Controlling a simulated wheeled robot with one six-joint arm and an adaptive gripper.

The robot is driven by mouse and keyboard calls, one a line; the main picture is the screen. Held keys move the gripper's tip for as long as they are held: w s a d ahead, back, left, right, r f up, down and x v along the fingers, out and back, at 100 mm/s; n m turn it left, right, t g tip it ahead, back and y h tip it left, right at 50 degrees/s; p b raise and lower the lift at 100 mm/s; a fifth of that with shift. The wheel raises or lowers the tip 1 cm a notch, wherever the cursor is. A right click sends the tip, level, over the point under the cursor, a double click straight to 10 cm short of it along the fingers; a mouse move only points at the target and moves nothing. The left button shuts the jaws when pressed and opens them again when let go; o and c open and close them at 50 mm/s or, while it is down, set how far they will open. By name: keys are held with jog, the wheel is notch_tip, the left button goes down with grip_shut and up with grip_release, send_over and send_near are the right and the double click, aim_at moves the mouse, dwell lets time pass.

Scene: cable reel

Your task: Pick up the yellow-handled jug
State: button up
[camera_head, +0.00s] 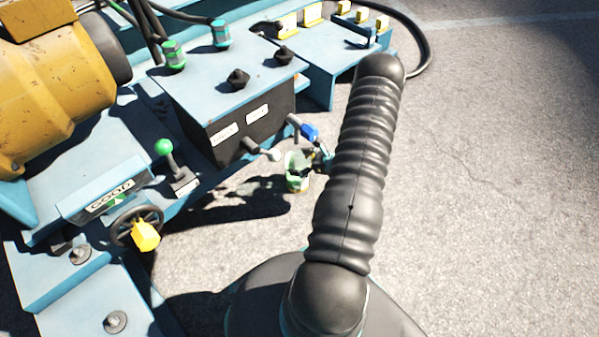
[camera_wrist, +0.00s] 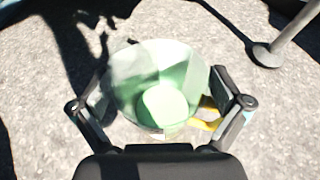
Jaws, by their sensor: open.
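A pale green, see-through jug (camera_wrist: 155,85) fills the middle of the wrist view. Its yellow handle (camera_wrist: 208,116) shows at the lower right of it, beside the right finger. My gripper (camera_wrist: 162,82) is open, with one finger on each side of the jug; I cannot tell whether either finger touches it. In the head view the jug (camera_head: 297,182) is small, on or just above the pavement beside the blue machine. My arm hides much of the area to its right, and the handle is not clear there.
The blue machine frame (camera_head: 110,285) fills the left, with a control box (camera_head: 235,90), a green-knobbed lever (camera_head: 163,147) and a handwheel (camera_head: 125,222). A grey lever (camera_head: 263,149) sticks out close to the jug. Bare pavement (camera_head: 490,200) lies open at right.

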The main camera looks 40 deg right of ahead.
jog(key=c, duration=1.4)
jog(key=shift+c, duration=0.3)
jog(key=shift+r, duration=0.15)
